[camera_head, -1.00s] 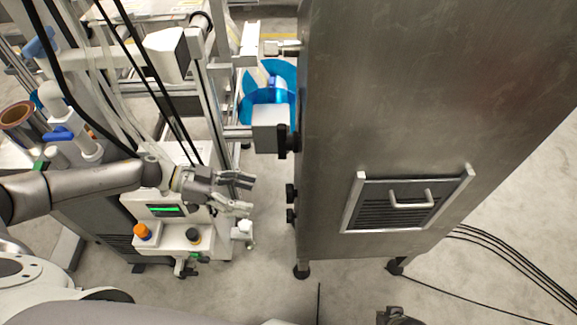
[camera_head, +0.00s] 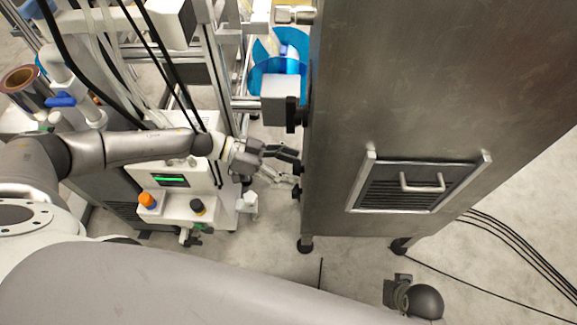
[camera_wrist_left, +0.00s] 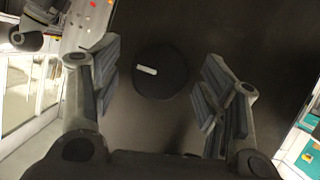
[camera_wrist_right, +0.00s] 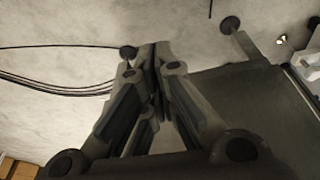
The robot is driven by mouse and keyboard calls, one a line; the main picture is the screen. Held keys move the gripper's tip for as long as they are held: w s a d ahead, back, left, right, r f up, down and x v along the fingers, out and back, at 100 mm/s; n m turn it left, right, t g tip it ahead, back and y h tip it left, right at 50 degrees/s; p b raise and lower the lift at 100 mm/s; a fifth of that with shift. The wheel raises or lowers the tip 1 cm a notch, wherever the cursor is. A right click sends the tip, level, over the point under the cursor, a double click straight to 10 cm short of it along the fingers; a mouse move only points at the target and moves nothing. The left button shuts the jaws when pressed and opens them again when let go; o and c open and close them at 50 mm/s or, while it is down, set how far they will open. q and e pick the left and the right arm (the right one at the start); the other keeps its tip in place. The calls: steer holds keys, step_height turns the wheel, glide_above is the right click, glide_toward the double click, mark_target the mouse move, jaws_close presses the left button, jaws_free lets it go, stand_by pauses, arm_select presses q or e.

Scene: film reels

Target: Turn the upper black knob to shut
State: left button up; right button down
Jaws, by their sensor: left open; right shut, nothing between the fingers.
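A round black knob (camera_wrist_left: 165,84) with a short white mark, slightly tilted from the picture's horizontal, is on a dark cabinet face in the left wrist view. My left gripper (camera_wrist_left: 160,92) is open, with one finger on each side of it and visible gaps to both. In the head view the left gripper (camera_head: 290,167) is at the left side of the steel cabinet (camera_head: 430,90). A small black knob (camera_head: 297,193) shows just below its fingers; the upper knob is mostly hidden there. My right gripper (camera_wrist_right: 153,75) is shut and empty, away from the knobs.
A white machine with a green display (camera_head: 170,180), an orange knob (camera_head: 147,200) and a black knob (camera_head: 197,206) stands left of the cabinet. A larger black handle (camera_head: 293,113) and blue reel (camera_head: 280,85) are above. Black cables (camera_head: 515,250) lie on the floor at right.

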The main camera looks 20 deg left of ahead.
arm_select(q)
steer(key=shift+d, duration=0.1)
steer(key=c, duration=1)
arm_select(e)
steer(key=shift+w, duration=0.1)
steer(key=s+f+p, duration=0.3)
steer(key=s+f, duration=0.1)
steer(key=f, duration=0.5)
arm_select(q)
steer(key=m+t+b, duration=0.2)
steer(key=m, duration=0.2)
steer(key=m+t+b, duration=0.2)
steer(key=m+t, duration=0.1)
steer(key=m, duration=0.1)
steer(key=m+t+b, duration=0.3)
steer(key=m, duration=0.2)
steer(key=shift+s+d+f, duration=0.1)
steer(key=shift+s+f, duration=0.15)
arm_select(e)
step_height(320, 180, up, 21)
steer(key=w, duration=0.2)
steer(key=shift+w+d+r+t, duration=0.2)
steer(key=shift+w+t, duration=0.1)
steer(key=shift+t, duration=0.1)
